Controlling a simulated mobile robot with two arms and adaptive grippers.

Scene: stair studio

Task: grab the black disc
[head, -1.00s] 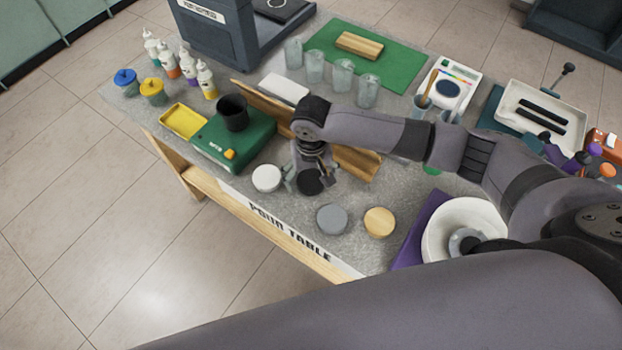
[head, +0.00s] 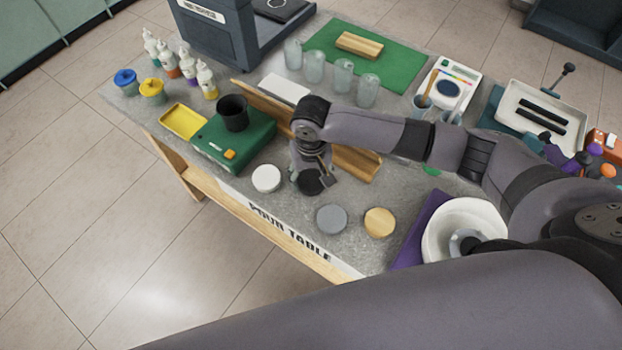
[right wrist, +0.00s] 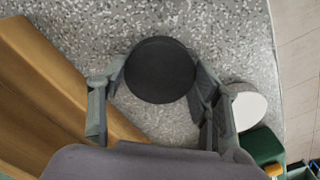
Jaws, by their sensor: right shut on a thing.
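The black disc (head: 310,182) is on the speckled grey table (head: 284,215), between the white disc (head: 266,178) and the grey disc (head: 331,219). My right gripper (head: 313,178) reaches down over it. In the right wrist view the black disc (right wrist: 160,70) lies between the two fingers of my right gripper (right wrist: 158,84), which are shut on its sides. I cannot tell whether the disc is lifted off the table. The arm hides part of the area behind it. My left gripper is not in view.
The white disc (right wrist: 248,106) is close beside one finger in the right wrist view. A wooden trough (head: 358,164) stands behind the gripper. A tan disc (head: 379,222), a green scale (head: 234,140) with a black cup (head: 233,112), and a white bowl (head: 436,240) are around.

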